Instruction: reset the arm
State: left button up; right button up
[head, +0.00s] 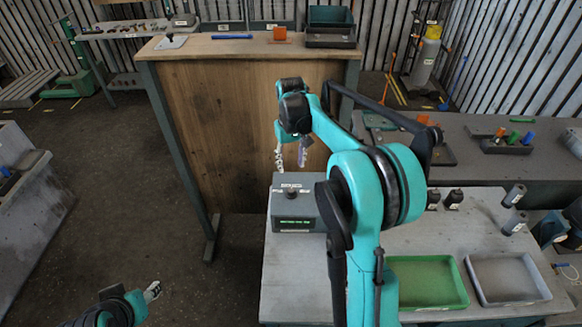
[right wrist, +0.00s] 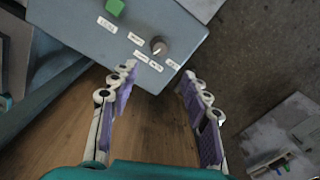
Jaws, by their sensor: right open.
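My right arm reaches over the near grey table in the head view. My right gripper (head: 290,152) hangs above and just behind a grey control box (head: 297,211), with a black knob and labels on top and a lit green display in front. In the right wrist view the gripper (right wrist: 155,95) is open, with purple pads wide apart and nothing between them. A grey-blue box (right wrist: 130,40) with a round knob and a green part lies beyond the fingertips; I cannot tell if it is the same box. My left gripper (head: 152,291) shows only partly at the lower left.
The near table holds a green tray (head: 464,288), a grey tray (head: 545,282) and several small dark and grey cylinders. A tall wooden-panelled bench (head: 245,120) stands behind, with a dark green bin (head: 330,18) on top. Open floor (head: 110,180) lies to the left.

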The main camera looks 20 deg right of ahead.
dwell(0.4)
jog(key=s+a+f+t+b, duration=0.1)
jog(key=s+a+t+b, duration=0.15)
jog(key=s, duration=0.35)
jog(key=s+a+t+b, duration=0.1)
jog(key=s+a+b, duration=0.3)
jog(key=s, duration=0.1)
jog(key=s+a+f+t+b, duration=0.3)
jog(key=s+f+b, duration=0.4)
jog(key=s+f, duration=0.4)
jog(key=shift+s+a+n+t, duration=0.35)
jog(key=shift+s+a, duration=0.5)
jog(key=shift+s, duration=0.25)
